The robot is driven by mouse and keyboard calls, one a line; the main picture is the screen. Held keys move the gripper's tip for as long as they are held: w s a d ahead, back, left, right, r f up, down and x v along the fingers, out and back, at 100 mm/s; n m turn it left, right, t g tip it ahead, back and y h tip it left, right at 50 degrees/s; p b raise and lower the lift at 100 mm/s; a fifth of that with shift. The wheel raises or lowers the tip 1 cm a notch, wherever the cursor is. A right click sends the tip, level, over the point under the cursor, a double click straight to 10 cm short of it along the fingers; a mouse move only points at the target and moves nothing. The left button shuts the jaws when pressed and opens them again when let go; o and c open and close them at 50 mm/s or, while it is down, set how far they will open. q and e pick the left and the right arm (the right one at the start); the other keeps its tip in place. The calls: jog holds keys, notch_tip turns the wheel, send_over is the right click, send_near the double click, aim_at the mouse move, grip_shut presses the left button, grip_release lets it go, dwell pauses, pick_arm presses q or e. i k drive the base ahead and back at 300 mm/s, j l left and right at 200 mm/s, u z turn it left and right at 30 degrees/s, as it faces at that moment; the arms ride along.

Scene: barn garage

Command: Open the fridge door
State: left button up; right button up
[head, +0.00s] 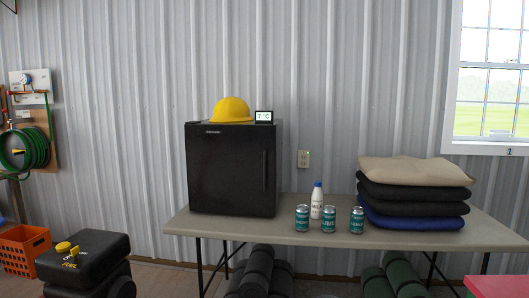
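A small black fridge (232,168) stands upright on the left part of a folding table (345,238). Its door faces me and looks shut. A vertical dark handle (264,170) is at the right side of the door front. A yellow hard hat (231,110) and a small display reading 7 °C (263,116) sit on top of the fridge. Neither of my grippers shows in the head view, so their state and distance from the fridge are hidden.
Three teal cans (328,219) and a white milk bottle (317,201) stand right of the fridge. Stacked cushions (412,193) lie further right. Dark rolls (262,272) are under the table. A black fuel container (82,256) and orange crate (25,247) are at left.

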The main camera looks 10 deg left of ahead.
aim_at(230, 168)
jog(key=i, duration=2)
